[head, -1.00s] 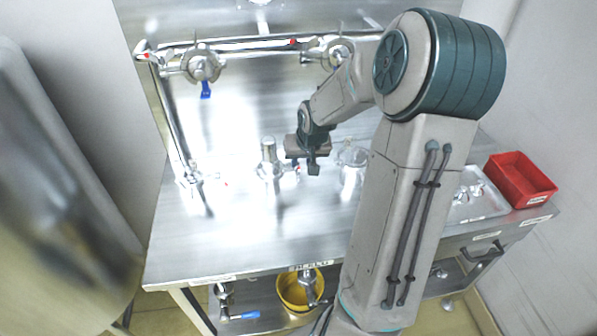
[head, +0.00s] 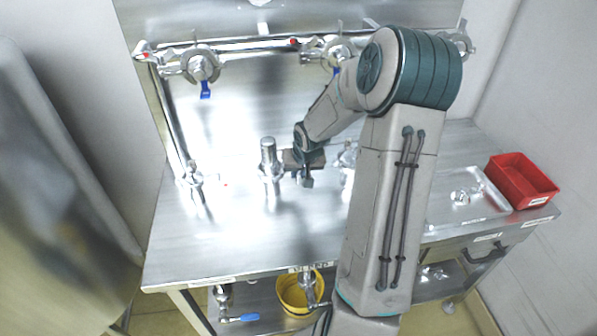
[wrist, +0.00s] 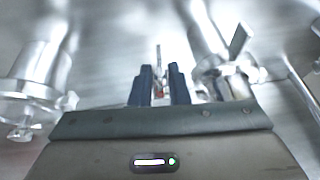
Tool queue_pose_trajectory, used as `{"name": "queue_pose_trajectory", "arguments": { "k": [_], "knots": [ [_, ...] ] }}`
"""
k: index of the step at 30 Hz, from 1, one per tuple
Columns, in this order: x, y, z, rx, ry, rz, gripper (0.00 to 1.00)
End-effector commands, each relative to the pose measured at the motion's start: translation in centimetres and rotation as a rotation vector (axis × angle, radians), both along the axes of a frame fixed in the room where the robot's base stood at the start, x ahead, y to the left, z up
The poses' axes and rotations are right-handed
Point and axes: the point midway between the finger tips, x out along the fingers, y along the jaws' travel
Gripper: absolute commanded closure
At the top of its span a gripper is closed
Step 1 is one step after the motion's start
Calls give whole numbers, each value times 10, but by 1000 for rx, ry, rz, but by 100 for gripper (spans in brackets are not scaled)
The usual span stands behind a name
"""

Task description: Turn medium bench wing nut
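Several metal clamp fittings stand on the steel bench: a small one at left (head: 190,178), a taller one in the middle (head: 269,162) and one at right (head: 347,160) partly hidden by my arm. I cannot tell for sure which one is medium. My gripper (head: 306,180) is just right of the middle fitting, low over the bench. In the wrist view my gripper (wrist: 162,82) shows two dark fingers with a gap between them. A thin upright metal piece (wrist: 158,58) shows in line with the gap; contact cannot be told. A winged clamp (wrist: 228,72) is right of the fingers.
A wall pipe (head: 240,43) with clamps and a blue handle (head: 206,89) runs along the back. A yellow bucket (head: 290,296) is below. The bench front left (head: 220,240) is clear.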

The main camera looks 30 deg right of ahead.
Motion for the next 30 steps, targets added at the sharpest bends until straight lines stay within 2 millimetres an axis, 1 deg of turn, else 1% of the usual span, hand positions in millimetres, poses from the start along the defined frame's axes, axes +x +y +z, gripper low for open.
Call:
{"name": "queue_pose_trajectory", "arguments": {
  "k": [5,10,16,22,30],
  "knots": [
    [1,1,-2,-11,2,2,100],
    [1,2,-7,-60,17,3,100],
    [2,3,-7,-122,34,4,100],
    [1,4,-5,-172,49,3,100],
    [1,4,-1,-188,56,0,100]
  ]
}}
